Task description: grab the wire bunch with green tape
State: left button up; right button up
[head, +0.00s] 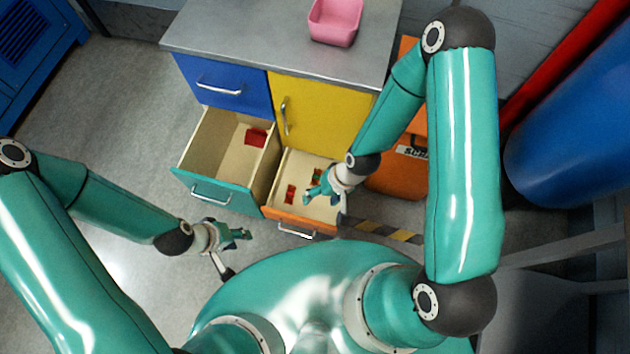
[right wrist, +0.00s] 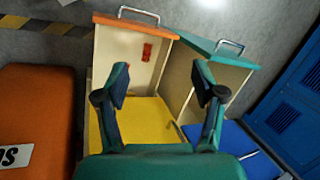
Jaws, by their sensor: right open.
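The orange-fronted drawer (head: 298,229) is pulled out. A small red bunch (head: 291,194) lies in it and also shows in the right wrist view (right wrist: 147,52). A second small red-and-green item (head: 317,176) lies deeper in the same drawer, beside my right gripper; it looks like the wire bunch with green tape, partly covered by the gripper. I cannot make it out in the right wrist view. My right gripper (head: 325,206) is open above this drawer, its fingers spread with nothing between them. My left gripper (head: 238,254) is open and empty, in front of the teal drawer.
The teal-fronted drawer (head: 215,193) is also open, with a red item (head: 256,137) inside. The yellow door (head: 322,110) and blue drawer (head: 222,84) are shut. A pink bin (head: 335,22) stands on the grey top. An orange bin (head: 393,182) stands right of the cabinet.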

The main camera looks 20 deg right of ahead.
jog(key=w+f+b, duration=0.4)
jog(key=f+b, duration=0.1)
jog(key=f, duration=0.2)
jog(key=w+f+b, duration=0.3)
jog(key=f+b, duration=0.2)
jog(key=f, duration=0.2)
jog(key=m+t+h+b, duration=0.1)
jog(key=m+h+b, duration=0.35)
jog(key=b, duration=1.15)
send_near(316, 176)
jog(key=shift+n+h, duration=0.35)
jog(key=shift+h, duration=0.1)
jog(key=f+b, duration=0.2)
jog(key=f, duration=0.1)
jog(key=a+f+b, duration=0.1)
jog(key=f, duration=0.1)
jog(key=shift+w, duration=0.3)
jog(key=f, duration=0.1)
jog(key=f+b, duration=0.1)
jog(key=f, duration=0.1)
jog(key=d+f+b, duration=0.1)
jog(key=f, duration=0.1)
jog(key=shift+w, duration=0.3)
pick_arm(q)
notch_tip(316, 176, down, 34)
pick_arm(e)
jog(key=c, duration=1.2)
jog(key=shift+r, duration=0.1)
jog(key=shift+c, duration=0.2)
